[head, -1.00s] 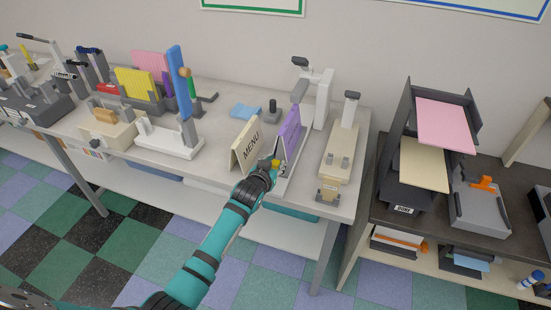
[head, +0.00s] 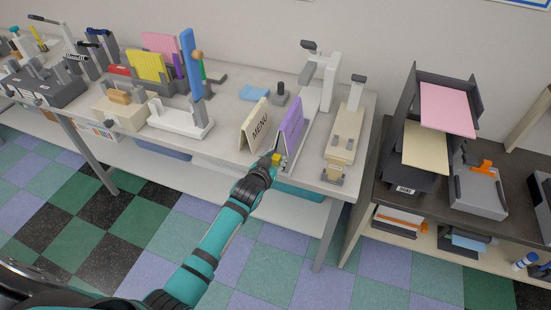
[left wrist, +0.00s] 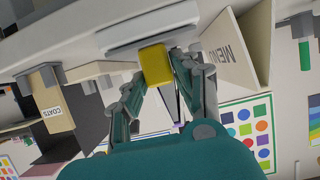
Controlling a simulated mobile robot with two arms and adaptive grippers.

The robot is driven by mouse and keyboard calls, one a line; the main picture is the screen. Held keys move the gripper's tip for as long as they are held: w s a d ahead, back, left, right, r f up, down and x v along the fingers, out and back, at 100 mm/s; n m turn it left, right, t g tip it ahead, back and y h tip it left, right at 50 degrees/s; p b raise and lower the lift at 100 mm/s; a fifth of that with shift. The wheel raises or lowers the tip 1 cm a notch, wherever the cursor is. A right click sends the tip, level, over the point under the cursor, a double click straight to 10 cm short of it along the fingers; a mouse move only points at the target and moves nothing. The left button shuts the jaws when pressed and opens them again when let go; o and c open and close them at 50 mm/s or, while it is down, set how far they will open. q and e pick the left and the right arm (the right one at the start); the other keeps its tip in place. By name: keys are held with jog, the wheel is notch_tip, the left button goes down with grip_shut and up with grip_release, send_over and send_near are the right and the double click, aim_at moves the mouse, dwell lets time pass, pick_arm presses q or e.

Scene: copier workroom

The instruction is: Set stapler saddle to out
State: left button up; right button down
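The saddle stapler (head: 327,85) stands on the table, with a white upright and a grey arm. A purple booklet (head: 291,125) sits on its grey saddle, which points to the table's front edge. A yellow handle (head: 277,158) is at the saddle's near end; it also shows in the left wrist view (left wrist: 155,66). My left gripper (head: 272,165) is at this handle, fingertips on both sides of it, and looks shut on it; the contact is partly hidden. My right gripper is not in view.
A tan MENU card (head: 257,126) stands close left of the saddle. A beige stapler (head: 345,135) stands to its right. A blue cloth (head: 253,93) and a grey weight (head: 278,94) lie behind. A dark shelf unit (head: 398,215) with trays stands at right.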

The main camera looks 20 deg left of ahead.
pick_arm(q)
jog(key=o, duration=0.3)
jog(key=shift+s, duration=0.2)
jog(key=shift+o, duration=0.2)
jog(key=shift+s+r, duration=0.1)
jog(key=shift+s, duration=0.15)
jog(key=v, duration=1.1)
jog(key=shift+s, duration=0.3)
